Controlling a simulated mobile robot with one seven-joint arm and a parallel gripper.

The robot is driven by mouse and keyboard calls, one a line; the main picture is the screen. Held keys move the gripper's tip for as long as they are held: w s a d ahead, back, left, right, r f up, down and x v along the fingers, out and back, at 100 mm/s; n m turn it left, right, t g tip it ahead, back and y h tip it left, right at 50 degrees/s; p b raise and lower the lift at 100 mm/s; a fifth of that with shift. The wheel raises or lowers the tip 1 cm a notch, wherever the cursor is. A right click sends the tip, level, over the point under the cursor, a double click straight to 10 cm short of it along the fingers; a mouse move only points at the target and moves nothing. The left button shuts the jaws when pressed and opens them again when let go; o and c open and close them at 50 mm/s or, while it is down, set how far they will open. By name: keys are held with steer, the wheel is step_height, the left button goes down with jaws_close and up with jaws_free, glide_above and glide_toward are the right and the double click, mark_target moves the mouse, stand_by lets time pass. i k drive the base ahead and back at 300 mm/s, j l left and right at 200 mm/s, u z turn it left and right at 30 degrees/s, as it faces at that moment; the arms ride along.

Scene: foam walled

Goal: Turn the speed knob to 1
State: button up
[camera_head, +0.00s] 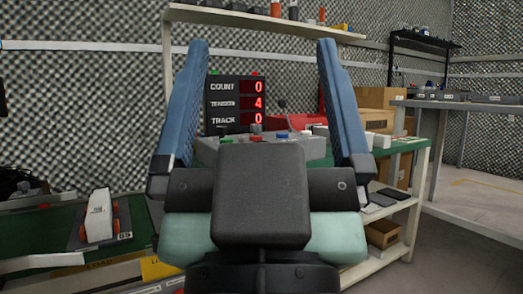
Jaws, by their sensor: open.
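My gripper (262,45) rises in the foreground with its two blue fingers wide apart and nothing between them. Beyond it, seen between the fingers, is a grey control box (207,150) with several small coloured controls on top, among them a green one (226,141), a red one (256,139) and a blue one (282,134). A small grey knob-like part (256,128) stands at its back. I cannot tell which control is the speed knob or read its setting. My gripper's body hides the box's lower front.
A black display (229,104) shows red digits 0, 4 and 0 behind the box. A white lever unit (99,214) stands on a green surface at left. A green-topped bench (405,146) with shelves, cardboard boxes (383,98) and a grey table (470,103) are at right.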

mark_target(221, 132)
steer(key=l+u, duration=0.25)
steer(key=l, duration=0.4)
steer(key=l+u, duration=0.25)
steer(key=l, duration=0.4)
steer(key=l+u, duration=0.25)
steer(key=l, duration=0.4)
steer(key=l+u, duration=0.25)
steer(key=l, duration=0.4)
steer(key=k, duration=0.05)
